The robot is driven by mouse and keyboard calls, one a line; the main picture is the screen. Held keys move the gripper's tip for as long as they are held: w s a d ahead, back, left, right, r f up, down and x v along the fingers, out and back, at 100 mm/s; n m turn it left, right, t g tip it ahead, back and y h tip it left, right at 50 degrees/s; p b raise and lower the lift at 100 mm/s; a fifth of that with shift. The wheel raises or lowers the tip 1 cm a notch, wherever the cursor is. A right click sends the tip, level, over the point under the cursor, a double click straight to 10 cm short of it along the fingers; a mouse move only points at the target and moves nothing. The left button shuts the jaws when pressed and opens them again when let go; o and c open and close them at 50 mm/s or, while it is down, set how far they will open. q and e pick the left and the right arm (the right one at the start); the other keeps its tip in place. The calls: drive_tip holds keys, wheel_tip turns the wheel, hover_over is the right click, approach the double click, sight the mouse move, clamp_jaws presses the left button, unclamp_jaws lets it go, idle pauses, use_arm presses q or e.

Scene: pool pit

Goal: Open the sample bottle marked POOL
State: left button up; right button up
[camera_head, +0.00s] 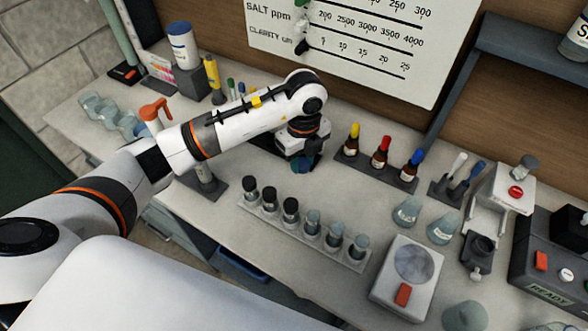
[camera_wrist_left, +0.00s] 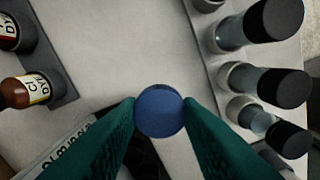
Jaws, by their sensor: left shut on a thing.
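My left gripper (camera_head: 302,163) is over the middle of the bench, pointing down. In the left wrist view its two green fingers (camera_wrist_left: 159,112) are shut on a round blue cap (camera_wrist_left: 160,108), seen from the top. A bottle body under the cap is hidden, so I cannot tell whether the cap sits on one. No label reading POOL is legible. A dark holder with a partly readable lettered plate (camera_wrist_left: 66,148) lies below the left finger. My right gripper is not in view.
A rack (camera_head: 268,224) of black-capped and clear vials stands nearer me. Brown dropper bottles (camera_head: 380,158) with yellow, red and blue tops stand right of the gripper. Flasks (camera_head: 407,211) and a scale (camera_head: 407,275) are further right. Bare bench lies between rack and droppers.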

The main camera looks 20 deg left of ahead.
sight(301, 187)
use_arm(q)
drive_tip(key=f, duration=0.2)
drive_tip(key=f+p, duration=0.1)
drive_tip(key=f, duration=0.1)
drive_tip(key=f+p, duration=0.1)
drive_tip(key=f, duration=0.2)
drive_tip(key=shift+s, duration=0.25)
drive_tip(key=shift+f, duration=0.45)
drive_tip(key=shift+f, duration=0.1)
drive_tip(key=o, duration=1.1)
drive_tip(key=shift+c, duration=0.2)
